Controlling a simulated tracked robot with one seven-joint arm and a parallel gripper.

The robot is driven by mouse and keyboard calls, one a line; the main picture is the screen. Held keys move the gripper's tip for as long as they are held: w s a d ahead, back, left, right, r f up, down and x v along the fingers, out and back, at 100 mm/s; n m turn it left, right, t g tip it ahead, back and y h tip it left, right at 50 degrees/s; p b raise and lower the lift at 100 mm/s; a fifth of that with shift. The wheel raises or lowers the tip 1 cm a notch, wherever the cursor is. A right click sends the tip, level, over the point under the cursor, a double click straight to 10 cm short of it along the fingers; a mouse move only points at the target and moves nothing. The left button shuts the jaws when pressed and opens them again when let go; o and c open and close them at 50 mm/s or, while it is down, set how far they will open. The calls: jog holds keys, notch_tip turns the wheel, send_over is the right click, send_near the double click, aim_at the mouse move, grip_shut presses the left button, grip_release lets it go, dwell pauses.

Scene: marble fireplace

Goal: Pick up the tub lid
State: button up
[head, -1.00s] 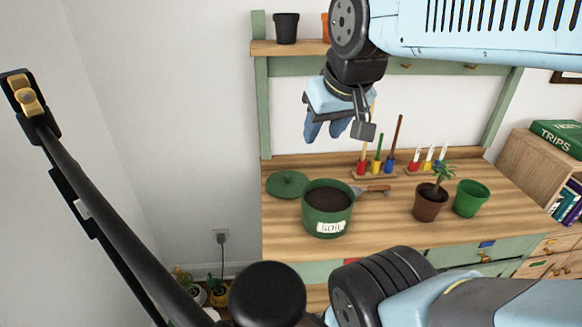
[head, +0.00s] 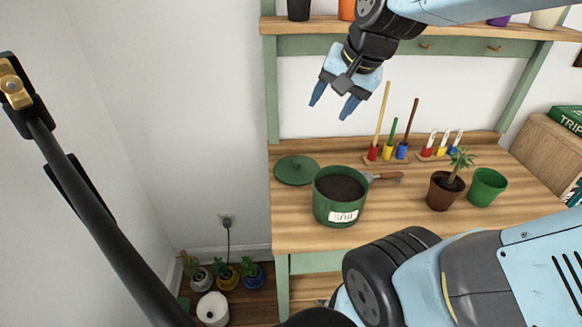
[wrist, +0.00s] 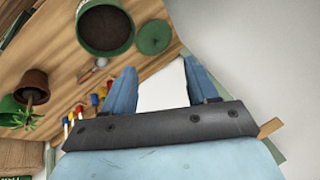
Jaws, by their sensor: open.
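The tub lid (head: 297,169) is a flat green disc with a small knob. It lies on the wooden bench at the back left, beside the green tub labelled SOIL (head: 338,196), which is full of dark soil. In the wrist view the lid (wrist: 154,37) is beyond the fingers, near the bench edge, with the tub (wrist: 104,28) to its left. My gripper (head: 333,106) is open and empty, in the air above the back of the bench, above and a little right of the lid. Its blue fingers (wrist: 161,88) are spread apart in the wrist view.
A trowel (head: 386,176) lies right of the tub. Upright tools (head: 388,152) stand in coloured holders at the back. A potted plant (head: 446,190) and an empty green pot (head: 487,187) stand further right. A shelf (head: 300,26) with pots hangs above. The bench (head: 290,225) is clear at front left.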

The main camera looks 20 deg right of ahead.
jog(key=w+f+m+y, duration=0.1)
jog(key=w+f+m, duration=0.3)
jog(key=w+m, duration=0.25)
jog(key=m+h, duration=0.2)
jog(key=m, duration=2)
send_over(298, 161)
jog(key=s, duration=0.2)
jog(key=shift+g, duration=0.4)
jog(key=shift+d+f, duration=0.15)
jog(key=shift+f, duration=12.2)
jog(key=shift+f+h, duration=0.1)
jog(key=shift+h, duration=0.2)
jog(key=shift+f, duration=0.2)
jog(key=shift+f, duration=0.3)
jog(key=shift+w+f, duration=0.15)
jog(key=shift+f, duration=0.05)
